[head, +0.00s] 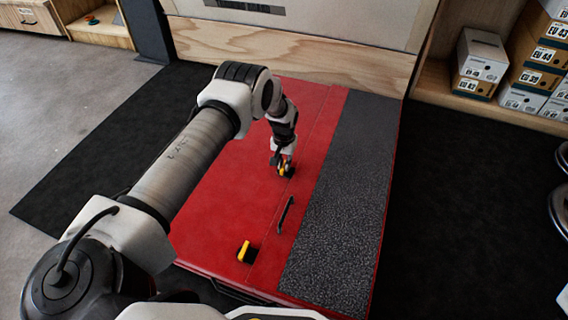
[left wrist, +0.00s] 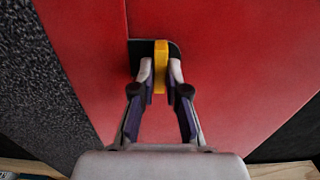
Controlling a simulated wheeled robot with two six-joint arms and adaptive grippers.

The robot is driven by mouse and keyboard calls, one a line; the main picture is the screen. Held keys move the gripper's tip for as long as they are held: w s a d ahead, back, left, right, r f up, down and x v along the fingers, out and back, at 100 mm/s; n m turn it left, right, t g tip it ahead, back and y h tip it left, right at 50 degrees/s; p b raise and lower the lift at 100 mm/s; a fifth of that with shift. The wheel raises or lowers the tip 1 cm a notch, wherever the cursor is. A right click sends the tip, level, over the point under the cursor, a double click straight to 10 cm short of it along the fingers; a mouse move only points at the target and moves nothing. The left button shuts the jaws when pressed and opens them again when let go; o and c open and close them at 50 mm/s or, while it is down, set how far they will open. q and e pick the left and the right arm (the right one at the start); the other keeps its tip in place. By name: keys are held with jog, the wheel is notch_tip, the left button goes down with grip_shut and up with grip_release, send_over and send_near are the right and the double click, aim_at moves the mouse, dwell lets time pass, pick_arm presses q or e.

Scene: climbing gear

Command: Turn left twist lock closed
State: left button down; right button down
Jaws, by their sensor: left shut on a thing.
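A twist lock with a yellow bar on a black base (head: 288,170) sits at the far part of the red panel, beside its seam. My left gripper (head: 281,158) reaches down onto it. In the left wrist view, the fingers (left wrist: 160,90) are shut on the yellow bar (left wrist: 160,58), one on each side. The bar there runs roughly along the seam. A second yellow and black twist lock (head: 246,252) sits nearer on the panel, with nothing touching it. My right gripper is not in view.
The red panel (head: 215,220) has a black handle (head: 285,214) and a speckled grey strip (head: 345,200) on its right. Shoe boxes (head: 482,55) stand on shelves at the upper right. Dark mats (head: 470,210) lie on both sides. A plywood board (head: 290,45) stands behind.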

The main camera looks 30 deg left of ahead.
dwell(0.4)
pick_arm(q)
jog(key=c, duration=1.2)
grip_release()
notch_tip(320, 180, up, 12)
